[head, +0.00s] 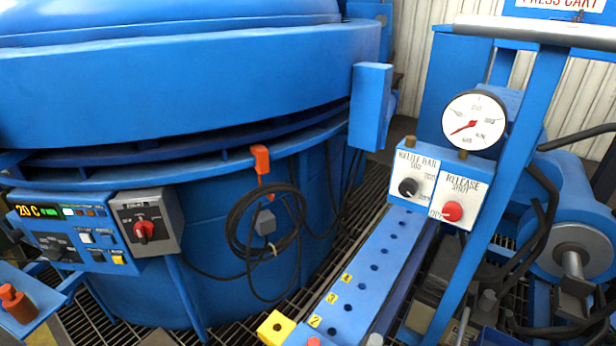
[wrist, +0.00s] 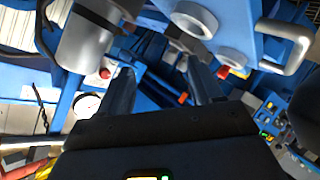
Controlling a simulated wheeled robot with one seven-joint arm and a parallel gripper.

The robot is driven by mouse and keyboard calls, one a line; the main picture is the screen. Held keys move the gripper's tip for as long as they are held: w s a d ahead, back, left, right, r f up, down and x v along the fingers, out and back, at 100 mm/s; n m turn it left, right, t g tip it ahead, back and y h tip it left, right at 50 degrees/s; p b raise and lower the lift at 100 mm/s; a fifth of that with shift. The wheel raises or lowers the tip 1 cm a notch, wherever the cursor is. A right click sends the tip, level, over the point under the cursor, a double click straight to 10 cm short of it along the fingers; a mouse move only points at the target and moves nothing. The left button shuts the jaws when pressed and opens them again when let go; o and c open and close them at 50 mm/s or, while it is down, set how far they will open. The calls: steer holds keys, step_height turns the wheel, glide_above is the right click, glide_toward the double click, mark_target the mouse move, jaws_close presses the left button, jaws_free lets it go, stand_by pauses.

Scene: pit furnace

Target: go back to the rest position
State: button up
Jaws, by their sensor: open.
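My gripper (wrist: 160,80) shows in the wrist view with its two dark fingers apart and nothing between them. It does not show in the head view. In the wrist view, a grey cylinder (wrist: 85,45) is close on the left and a blue part with grey rings (wrist: 230,30) is close at the upper right. The pressure gauge (wrist: 88,103) and a red knob (wrist: 105,73) lie beyond the left finger. I cannot tell how far the fingers are from these parts.
The large blue furnace (head: 190,90) fills the left of the head view. A control panel (head: 75,235), a grey switch box (head: 147,222) and a hanging black cable (head: 265,225) are on its side. A numbered blue rail (head: 365,275), the gauge (head: 474,122) and two knob boxes (head: 440,185) stand right.

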steer(key=s+d+r+m+t+y, duration=0.15)
steer(key=s+r+m, duration=0.3)
steer(key=s, duration=0.45)
steer(key=s+d+r+m, duration=0.25)
steer(key=s+r, duration=0.25)
steer(key=s, duration=0.4)
step_height(320, 180, up, 13)
steer(key=p, duration=1.3)
steer(key=shift+w+a+f, duration=0.15)
steer(key=shift+a+f, duration=0.05)
steer(key=shift+a, duration=0.15)
